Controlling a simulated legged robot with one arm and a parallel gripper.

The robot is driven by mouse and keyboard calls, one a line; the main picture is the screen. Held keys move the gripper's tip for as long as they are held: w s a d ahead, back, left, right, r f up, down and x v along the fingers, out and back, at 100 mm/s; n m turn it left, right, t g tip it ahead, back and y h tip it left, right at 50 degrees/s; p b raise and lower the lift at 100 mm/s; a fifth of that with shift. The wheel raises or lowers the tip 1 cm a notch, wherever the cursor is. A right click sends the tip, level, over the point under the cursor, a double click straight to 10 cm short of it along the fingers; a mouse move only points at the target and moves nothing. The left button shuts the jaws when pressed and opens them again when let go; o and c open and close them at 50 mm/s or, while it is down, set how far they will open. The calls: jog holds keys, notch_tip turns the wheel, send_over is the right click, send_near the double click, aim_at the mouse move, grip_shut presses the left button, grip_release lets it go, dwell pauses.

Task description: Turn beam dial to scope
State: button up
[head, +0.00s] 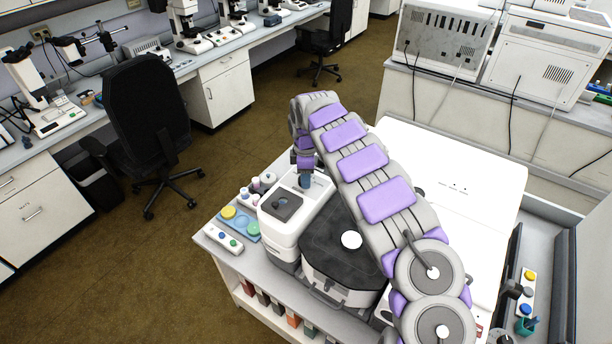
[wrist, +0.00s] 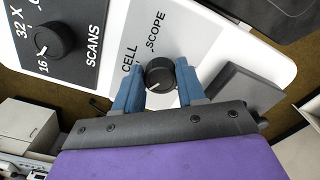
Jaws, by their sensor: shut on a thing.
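The beam dial (wrist: 160,75) is a round black knob on a light grey panel, with CELL printed to its upper left and SCOPE above it in the wrist view. A small pale mark shows on its lower left part; I cannot tell for sure which label its pointer faces. My gripper (wrist: 159,88) has its blue fingers on either side of the dial, shut on it. In the head view my gripper (head: 305,181) reaches down onto the top of the white microscope unit (head: 284,226) and hides the dial.
The black scans dial (wrist: 54,40) sits on a dark panel left of the beam dial. In the head view a tray with coloured discs (head: 240,224) and small bottles (head: 263,183) lie left of the unit. A black chair (head: 148,115) stands on the open floor.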

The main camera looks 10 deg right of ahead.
jog(key=shift+w+a+r, duration=0.1)
jog(key=shift+a, duration=0.1)
jog(key=m, duration=0.2)
jog(key=m+p, duration=0.1)
jog(key=m, duration=0.1)
jog(key=shift+a+m+p, duration=0.2)
jog(key=shift+m+p, duration=0.1)
jog(key=shift+m, duration=0.1)
jog(key=m, duration=0.3)
jog(key=shift+m+p, duration=0.35)
jog(key=shift+m, duration=0.05)
jog(key=m, duration=0.3)
jog(key=shift+m, duration=0.3)
jog(key=m+p, duration=0.1)
jog(key=m, duration=1)
jog(key=shift+m, duration=0.3)
jog(key=o, duration=1.1)
jog(key=shift+c, duration=0.2)
